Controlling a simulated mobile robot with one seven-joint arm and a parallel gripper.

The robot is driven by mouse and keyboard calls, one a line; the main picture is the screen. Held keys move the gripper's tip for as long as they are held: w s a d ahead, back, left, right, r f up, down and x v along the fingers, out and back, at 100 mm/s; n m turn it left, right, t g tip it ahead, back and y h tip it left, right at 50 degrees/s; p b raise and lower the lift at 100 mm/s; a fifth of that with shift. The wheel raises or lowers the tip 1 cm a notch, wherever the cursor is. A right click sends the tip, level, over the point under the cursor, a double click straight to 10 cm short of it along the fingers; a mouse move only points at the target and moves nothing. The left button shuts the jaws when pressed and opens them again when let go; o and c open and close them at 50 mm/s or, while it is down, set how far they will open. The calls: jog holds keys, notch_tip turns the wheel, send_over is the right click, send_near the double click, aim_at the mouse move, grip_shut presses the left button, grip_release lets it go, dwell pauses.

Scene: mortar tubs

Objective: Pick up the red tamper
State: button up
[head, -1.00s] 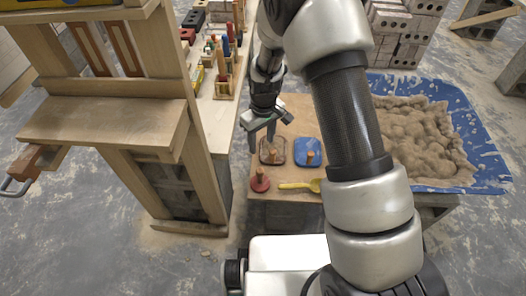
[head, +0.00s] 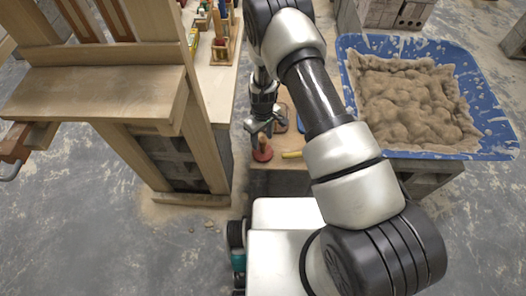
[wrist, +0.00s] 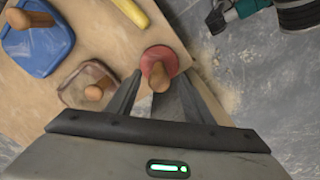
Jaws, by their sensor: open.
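The red tamper (head: 262,153) is a round red disc with an upright wooden handle. It stands near the front left corner of a low wooden board. In the wrist view the tamper (wrist: 160,61) lies just beyond my fingertips, its handle pointing toward the camera between them. My gripper (head: 261,131) is open and empty, pointing down above the tamper. In the wrist view my gripper (wrist: 157,88) has one finger on each side of the handle's line; I cannot tell the remaining height.
A blue float (wrist: 40,42) and a brown-edged float (wrist: 88,86) with wooden handles lie beside the tamper. A yellow tool handle (head: 292,155) is close to its right. A wooden workbench (head: 100,95) stands left; a blue tub (head: 485,95) of mortar sits right.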

aim_at(263, 146)
notch_tip(263, 146, down, 6)
jog(key=shift+d+r+b, duration=0.1)
jog(key=shift+b, duration=0.6)
jog(key=shift+r, duration=0.1)
grip_shut()
